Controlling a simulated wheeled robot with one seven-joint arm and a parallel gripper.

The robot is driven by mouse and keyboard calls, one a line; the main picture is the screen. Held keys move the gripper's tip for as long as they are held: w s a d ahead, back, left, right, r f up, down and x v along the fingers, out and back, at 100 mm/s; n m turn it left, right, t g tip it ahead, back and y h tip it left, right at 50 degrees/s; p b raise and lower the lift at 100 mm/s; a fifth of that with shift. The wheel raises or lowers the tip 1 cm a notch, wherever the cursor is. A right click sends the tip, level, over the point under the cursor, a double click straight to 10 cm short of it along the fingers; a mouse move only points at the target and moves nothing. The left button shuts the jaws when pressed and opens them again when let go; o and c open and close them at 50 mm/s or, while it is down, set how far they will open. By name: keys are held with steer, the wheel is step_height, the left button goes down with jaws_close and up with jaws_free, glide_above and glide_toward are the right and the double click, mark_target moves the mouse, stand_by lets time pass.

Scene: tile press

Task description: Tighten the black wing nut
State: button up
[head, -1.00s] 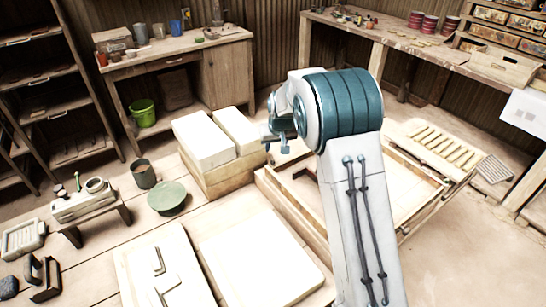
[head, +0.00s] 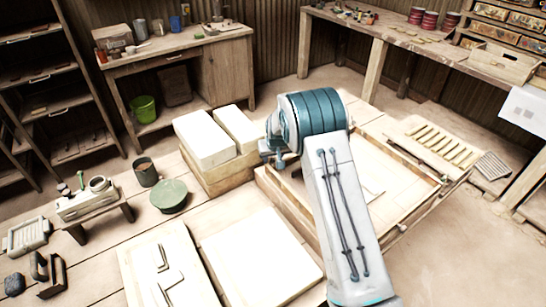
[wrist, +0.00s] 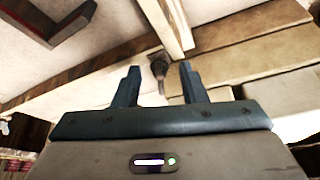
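My gripper (wrist: 159,69) shows in the wrist view with its two dark fingers apart and nothing held. A small dark fitting, seemingly the black wing nut (wrist: 158,64), sits at the corner of pale wooden beams. It appears between the fingertips and a little beyond them; contact cannot be made out. Its wings are too blurred to tell their angle. In the head view my arm covers the wing nut and most of the gripper, over the near-left side of the wooden press frame (head: 279,203).
A dark angled bar (wrist: 62,25) lies on a pale surface in the wrist view. In the head view, white blocks (head: 204,140) on wood stand just left of my arm. A white slab (head: 262,258) lies in front. A slatted rack (head: 440,142) is at the right.

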jaws_close()
steer(key=shift+a+f+m+b, duration=0.1)
steer(key=shift+m+b, duration=0.3)
steer(key=shift+a+m+h+b, duration=0.1)
steer(key=shift+m+h+b, duration=0.4)
steer(key=shift+m+b, duration=0.4)
steer(key=m+h+b, duration=0.1)
steer(key=m, duration=0.2)
steer(key=shift+a+m+h, duration=0.1)
steer(key=shift+m+h, duration=0.2)
steer(key=shift+m, duration=0.1)
steer(key=m+h+b, duration=0.1)
steer(key=m, duration=0.2)
steer(key=shift+w+a+m+g+b, duration=0.1)
steer(key=shift+m+g+b, duration=0.2)
steer(key=shift+b, duration=0.05)
steer(key=shift+w+m+g+h+b, duration=0.1)
steer(key=shift+m+g+h+b, duration=0.35)
steer(key=shift+m, duration=1.35)
steer(key=shift+a, duration=0.1)
